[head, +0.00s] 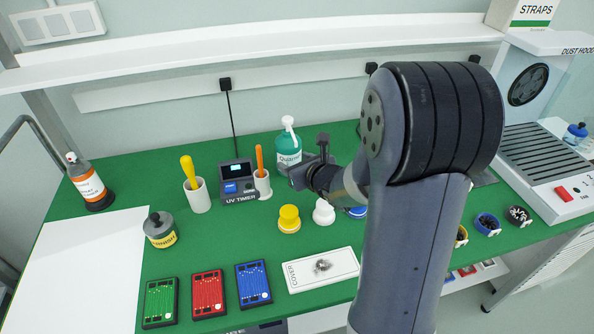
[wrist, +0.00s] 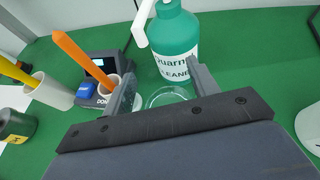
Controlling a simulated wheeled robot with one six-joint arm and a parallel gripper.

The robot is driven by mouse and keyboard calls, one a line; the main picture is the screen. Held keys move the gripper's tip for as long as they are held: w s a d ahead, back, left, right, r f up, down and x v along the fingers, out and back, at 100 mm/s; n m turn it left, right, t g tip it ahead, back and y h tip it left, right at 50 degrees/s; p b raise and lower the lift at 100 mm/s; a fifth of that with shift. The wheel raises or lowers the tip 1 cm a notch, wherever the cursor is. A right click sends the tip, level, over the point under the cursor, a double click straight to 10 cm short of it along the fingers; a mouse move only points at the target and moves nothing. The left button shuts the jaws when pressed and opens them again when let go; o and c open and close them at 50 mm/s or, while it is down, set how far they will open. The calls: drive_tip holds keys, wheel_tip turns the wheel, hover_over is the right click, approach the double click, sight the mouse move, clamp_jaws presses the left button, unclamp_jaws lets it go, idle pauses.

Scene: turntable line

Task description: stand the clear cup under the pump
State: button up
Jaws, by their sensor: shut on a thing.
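The pump is a teal bottle (head: 291,160) with a white pump head (head: 289,124), upright on the green bench. It also shows in the wrist view (wrist: 175,35), with its white spout (wrist: 140,28) pointing left and down. My gripper (wrist: 160,92) is shut on the clear cup (wrist: 168,96), whose round rim shows between the fingers just in front of the bottle. In the head view my gripper (head: 300,178) is low in front of the bottle, and I cannot make out the cup there. Whether the cup touches the bench or sits directly under the spout I cannot tell.
Left of the pump stand a white holder (head: 263,185) with an orange stick and a UV timer (head: 239,184). A yellow object (head: 289,219) and a white one (head: 323,212) stand close in front. A shelf (head: 250,48) runs behind.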

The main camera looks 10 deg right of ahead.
drive_tip(key=w+r, duration=0.1)
drive_tip(key=r+b, duration=0.1)
drive_tip(key=shift+w+a+r+m+h, duration=0.2)
drive_tip(key=shift+w+r+m+h, duration=0.1)
drive_tip(key=shift+w+r+m, duration=0.1)
drive_tip(key=shift+s+f+b, duration=0.1)
drive_tip(key=shift+f+b, duration=1.6)
drive_tip(key=shift+f, duration=1.8)
drive_tip(key=shift+f+b, duration=0.6)
drive_tip(key=shift+b, duration=0.25)
drive_tip(key=o, duration=1.1)
drive_tip(key=shift+r, duration=0.1)
wheel_tip(320, 180, up, 10)
drive_tip(key=p, duration=0.3)
